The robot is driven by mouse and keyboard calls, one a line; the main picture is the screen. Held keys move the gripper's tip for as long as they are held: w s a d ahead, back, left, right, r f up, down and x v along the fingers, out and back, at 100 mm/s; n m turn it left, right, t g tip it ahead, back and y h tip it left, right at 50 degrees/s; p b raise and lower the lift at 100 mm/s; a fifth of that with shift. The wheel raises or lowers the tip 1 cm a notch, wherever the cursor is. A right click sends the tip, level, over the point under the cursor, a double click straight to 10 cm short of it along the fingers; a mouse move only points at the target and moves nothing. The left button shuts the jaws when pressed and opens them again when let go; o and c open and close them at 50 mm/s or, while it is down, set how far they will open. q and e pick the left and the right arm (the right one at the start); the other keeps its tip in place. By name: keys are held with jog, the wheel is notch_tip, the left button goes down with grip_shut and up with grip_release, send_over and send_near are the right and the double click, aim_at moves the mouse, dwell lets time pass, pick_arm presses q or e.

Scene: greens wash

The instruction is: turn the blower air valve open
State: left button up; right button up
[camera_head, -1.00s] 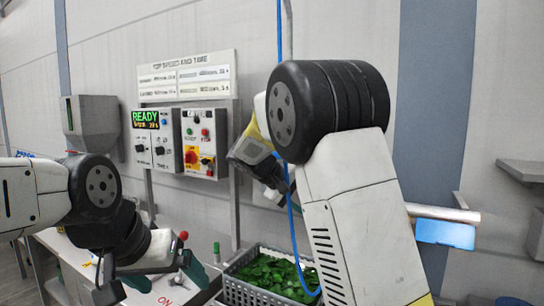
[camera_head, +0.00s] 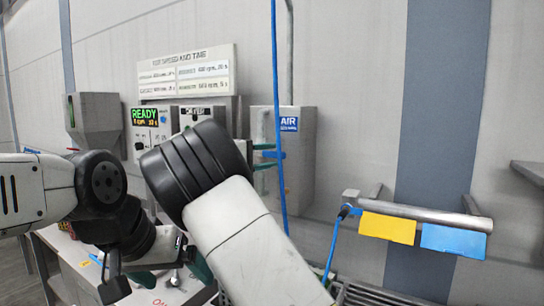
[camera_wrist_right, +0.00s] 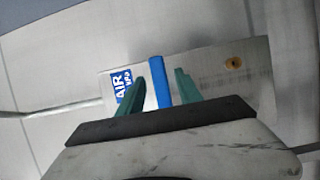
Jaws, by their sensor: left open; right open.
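The grey air box (camera_head: 301,165) with a blue AIR label is on the wall, right of the control panel. Its blue valve handle (camera_head: 270,153) shows small at the box's left side, close to the green fingers of my right gripper (camera_head: 265,157). In the right wrist view the handle (camera_wrist_right: 160,82) stands between the two open fingers of my right gripper (camera_wrist_right: 158,90), with a gap to the right finger; contact with the left one is unclear. My left gripper (camera_head: 172,274) is open low at the left, over the white worktop, far from the valve.
A READY display (camera_head: 145,117) and control panel are partly behind my right arm. A blue hose (camera_head: 277,80) hangs in front of the air box. A rail (camera_head: 420,212) with yellow (camera_head: 387,228) and blue (camera_head: 454,241) cloths is at the right.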

jog(key=shift+x, duration=0.85)
grip_shut()
dwell(0.8)
